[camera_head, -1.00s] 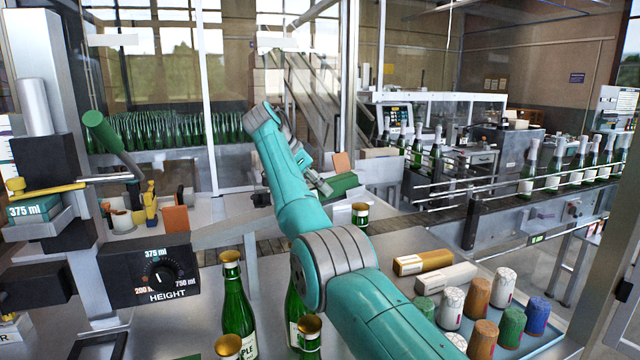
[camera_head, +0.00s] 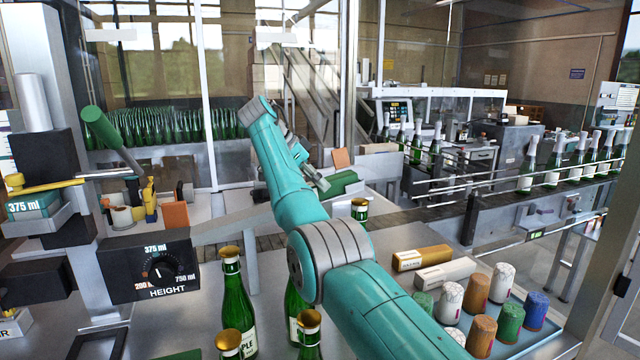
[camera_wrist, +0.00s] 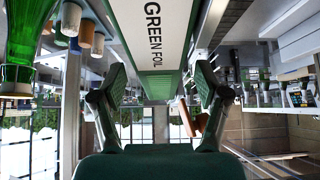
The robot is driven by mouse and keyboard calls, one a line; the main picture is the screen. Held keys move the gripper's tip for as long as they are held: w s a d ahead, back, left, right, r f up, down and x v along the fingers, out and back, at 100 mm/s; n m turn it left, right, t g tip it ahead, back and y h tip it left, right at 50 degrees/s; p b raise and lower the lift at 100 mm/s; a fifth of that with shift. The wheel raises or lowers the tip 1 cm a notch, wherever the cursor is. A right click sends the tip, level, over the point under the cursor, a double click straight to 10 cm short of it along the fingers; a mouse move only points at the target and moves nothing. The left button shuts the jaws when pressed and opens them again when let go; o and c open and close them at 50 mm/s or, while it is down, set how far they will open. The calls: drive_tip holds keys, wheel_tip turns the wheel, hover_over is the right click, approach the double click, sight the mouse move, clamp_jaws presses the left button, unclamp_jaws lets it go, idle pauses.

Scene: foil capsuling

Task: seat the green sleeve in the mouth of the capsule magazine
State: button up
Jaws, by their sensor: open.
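The green sleeve (camera_wrist: 158,38), with a white label reading "GREEN FOIL", fills the top middle of the wrist view. My gripper (camera_wrist: 161,76) is open, with one dark finger on either side of the sleeve; I cannot tell whether they touch it. In the head view a green piece (camera_head: 342,183) shows beside the grey end of my arm, and the fingers are not clear there. A tilted green cylinder (camera_head: 100,127) on a grey tube stands at the left. It may be part of the capsule magazine, but its mouth cannot be made out.
Gold-capped green bottles (camera_head: 237,310) stand in front. A gold box (camera_head: 421,257) and a white box (camera_head: 446,273) lie at right, by a blue tray (camera_head: 548,330) of coloured capsules. A height dial (camera_head: 160,271) is at left. Bottles line a railed conveyor (camera_head: 480,215) at right.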

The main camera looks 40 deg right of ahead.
drive_tip(key=v, duration=0.5)
drive_tip(key=shift+r, duration=0.15)
drive_tip(key=shift+a+r, duration=0.25)
drive_tip(key=shift+a, duration=0.1)
